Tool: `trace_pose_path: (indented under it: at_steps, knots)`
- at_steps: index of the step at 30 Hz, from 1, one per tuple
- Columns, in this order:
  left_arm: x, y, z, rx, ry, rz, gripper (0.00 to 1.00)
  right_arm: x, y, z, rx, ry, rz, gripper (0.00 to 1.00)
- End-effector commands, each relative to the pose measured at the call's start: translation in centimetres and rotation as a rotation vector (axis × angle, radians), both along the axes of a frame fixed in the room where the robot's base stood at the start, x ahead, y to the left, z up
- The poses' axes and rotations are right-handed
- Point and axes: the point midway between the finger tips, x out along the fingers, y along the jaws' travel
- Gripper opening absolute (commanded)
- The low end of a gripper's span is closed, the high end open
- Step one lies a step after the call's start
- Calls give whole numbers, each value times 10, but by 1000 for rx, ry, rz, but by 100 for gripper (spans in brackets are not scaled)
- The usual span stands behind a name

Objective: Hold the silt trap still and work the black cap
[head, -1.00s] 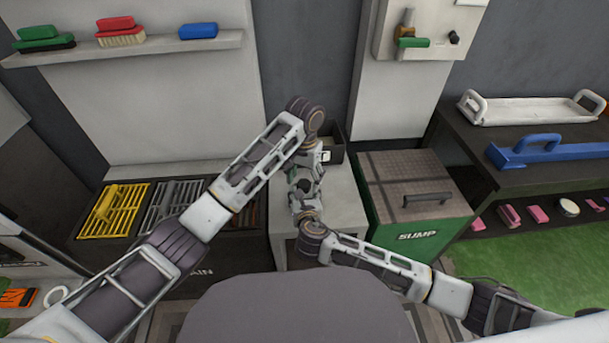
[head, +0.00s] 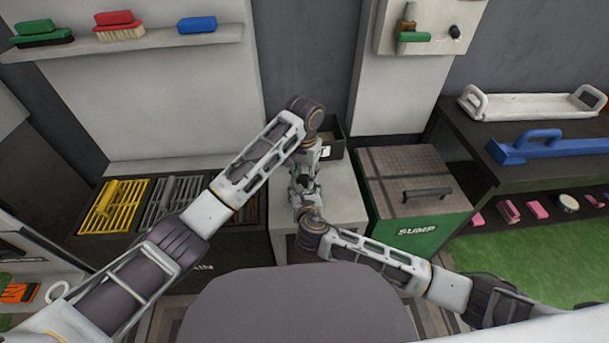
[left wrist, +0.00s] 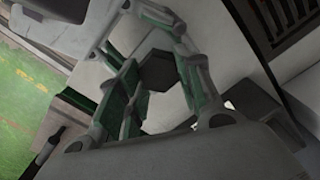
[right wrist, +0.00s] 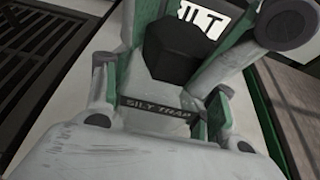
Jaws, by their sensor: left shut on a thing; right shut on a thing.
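The silt trap (right wrist: 160,107), a pale body with a dark "SILT TRAP" label strip, stands on the light bench top. Its black six-sided cap (right wrist: 172,52) is on top and also shows in the left wrist view (left wrist: 158,73). My right gripper (right wrist: 165,108) is shut on the silt trap, with its fingers on either side of the label. My left gripper (left wrist: 160,85) comes from the far side and is shut on the black cap, with its fingers at the cap's sides. The exact finger contact is partly hidden. In the head view, both grippers crowd together and hide most of the trap.
A dark open box (head: 333,140) with a white label stands just behind the grippers. The green sump box (head: 415,205) with a handled lid is close on the right. Drain grates, one yellow (head: 113,207), lie on the left. The front of the light bench (head: 345,195) is clear.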

Motion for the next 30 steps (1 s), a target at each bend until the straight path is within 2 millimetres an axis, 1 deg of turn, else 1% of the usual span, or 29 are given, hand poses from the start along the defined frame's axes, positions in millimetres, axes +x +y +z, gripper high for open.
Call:
trace_pose_path:
  at_steps: [1, 2, 8, 30]
  knots:
    - [0, 0, 1, 0, -1, 0, 10, 0, 0, 1, 0, -1, 0, 14]
    - [0, 0, 1, -1, -1, -1, 6, 0, 0, 1, 0, -1, 0, 14]
    - [0, 0, 1, 0, -2, -48, 6, 0, 0, 0, 0, -1, 0, 14]
    - [-1, -2, 1, 0, -2, -490, 6, 0, 0, 0, 0, 0, 0, 14]
